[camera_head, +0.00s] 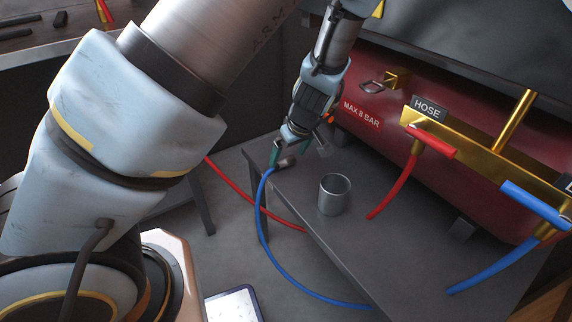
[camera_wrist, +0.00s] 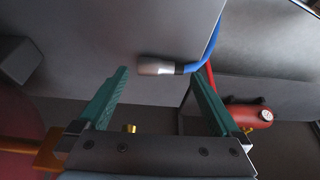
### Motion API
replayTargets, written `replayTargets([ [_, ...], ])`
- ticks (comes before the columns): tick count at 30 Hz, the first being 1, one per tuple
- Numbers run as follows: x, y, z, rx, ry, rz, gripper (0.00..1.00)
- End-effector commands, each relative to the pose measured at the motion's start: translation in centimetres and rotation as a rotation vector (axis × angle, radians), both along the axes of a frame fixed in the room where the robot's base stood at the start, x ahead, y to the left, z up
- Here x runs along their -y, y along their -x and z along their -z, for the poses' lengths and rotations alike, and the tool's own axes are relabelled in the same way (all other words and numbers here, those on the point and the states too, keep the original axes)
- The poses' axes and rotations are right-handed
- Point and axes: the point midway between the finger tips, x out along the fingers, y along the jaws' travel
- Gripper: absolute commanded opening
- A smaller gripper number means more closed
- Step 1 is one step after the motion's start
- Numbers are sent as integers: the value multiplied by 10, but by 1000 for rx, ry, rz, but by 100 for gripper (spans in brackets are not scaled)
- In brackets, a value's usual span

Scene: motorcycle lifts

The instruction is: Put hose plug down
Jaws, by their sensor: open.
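The hose plug (camera_head: 284,162) is a silver cylinder with a dark collar on the end of a blue hose (camera_head: 263,222). It appears to lie on the grey bench top (camera_head: 375,245), close to the bench's far left corner. In the wrist view the plug (camera_wrist: 154,66) shows on its side just beyond my fingertips, with the hose leading off to the right. My gripper (camera_head: 297,150) has green fingers, spread apart with nothing clamped between them in the wrist view (camera_wrist: 158,78). It hangs just above the plug. Whether a finger touches the plug is unclear.
A metal cup (camera_head: 334,195) stands on the bench, right of the plug. Behind is a red tank (camera_head: 365,105) with a brass manifold, a HOSE sign (camera_head: 429,108), a red valve handle (camera_head: 432,141) and a blue one (camera_head: 535,206). A red hose (camera_head: 393,188) also runs here.

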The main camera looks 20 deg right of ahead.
Motion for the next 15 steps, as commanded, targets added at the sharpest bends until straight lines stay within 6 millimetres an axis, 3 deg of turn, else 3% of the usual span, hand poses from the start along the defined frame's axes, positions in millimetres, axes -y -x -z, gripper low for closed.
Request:
replayTargets([
  [5, -2, -8, 21, 0, -1, -1, 100],
  [13, -2, -9, 23, 0, 0, 0, 100],
  [15, -2, -9, 23, 0, 0, 0, 93],
])
